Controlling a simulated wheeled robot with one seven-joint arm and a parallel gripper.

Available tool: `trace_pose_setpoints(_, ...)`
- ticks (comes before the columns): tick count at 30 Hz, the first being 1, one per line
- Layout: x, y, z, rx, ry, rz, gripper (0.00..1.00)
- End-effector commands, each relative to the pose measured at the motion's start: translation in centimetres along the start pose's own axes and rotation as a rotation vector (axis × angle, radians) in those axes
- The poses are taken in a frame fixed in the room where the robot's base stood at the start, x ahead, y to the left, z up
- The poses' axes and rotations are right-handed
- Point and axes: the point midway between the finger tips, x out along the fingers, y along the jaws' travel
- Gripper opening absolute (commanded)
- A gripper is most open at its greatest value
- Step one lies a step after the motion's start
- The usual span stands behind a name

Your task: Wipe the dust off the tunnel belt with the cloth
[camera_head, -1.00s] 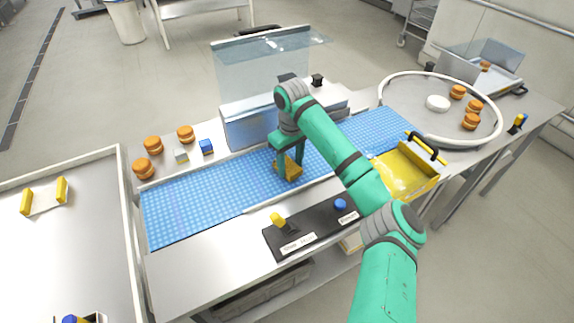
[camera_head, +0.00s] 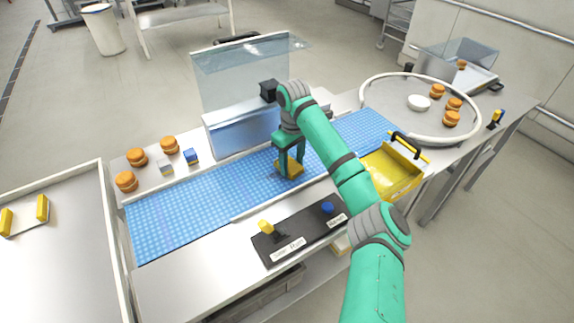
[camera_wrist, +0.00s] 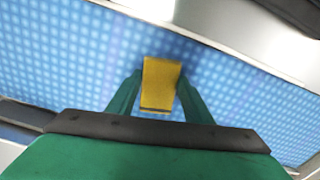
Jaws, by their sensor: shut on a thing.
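The tunnel belt (camera_head: 190,203) is a long blue dotted strip running from lower left to upper right in the head view; it fills much of the wrist view (camera_wrist: 60,50). My gripper (camera_head: 288,172) is over the middle of the belt, pointing down, shut on a yellow cloth (camera_head: 291,167). In the wrist view the cloth (camera_wrist: 160,82) sits between my fingertips and looks to be at the belt surface; contact is not certain. A faint purplish tint shows on the belt beside the cloth; I cannot tell if it is dust. My arm hides part of the belt.
A clear-walled tunnel cover (camera_head: 243,75) stands behind the belt. Buns (camera_head: 137,157) and small cubes (camera_head: 191,156) lie on the back ledge. A control panel (camera_head: 295,240) lies in front. A yellow bin (camera_head: 393,180) and a round turntable (camera_head: 372,112) are at right.

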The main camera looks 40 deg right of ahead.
Motion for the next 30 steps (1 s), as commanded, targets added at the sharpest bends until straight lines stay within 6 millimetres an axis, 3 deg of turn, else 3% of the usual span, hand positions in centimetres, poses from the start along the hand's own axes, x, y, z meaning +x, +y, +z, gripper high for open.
trace_pose_setpoints(8,0.3,0.1,0.0,-0.002,0.0,0.0,0.2)
trace_pose_setpoints(21,0.3,-2.7,-0.5,-0.004,-0.002,-0.003,0.2)
trace_pose_setpoints(30,0.2,-3.7,-0.7,-0.005,-0.002,-0.002,0.2)
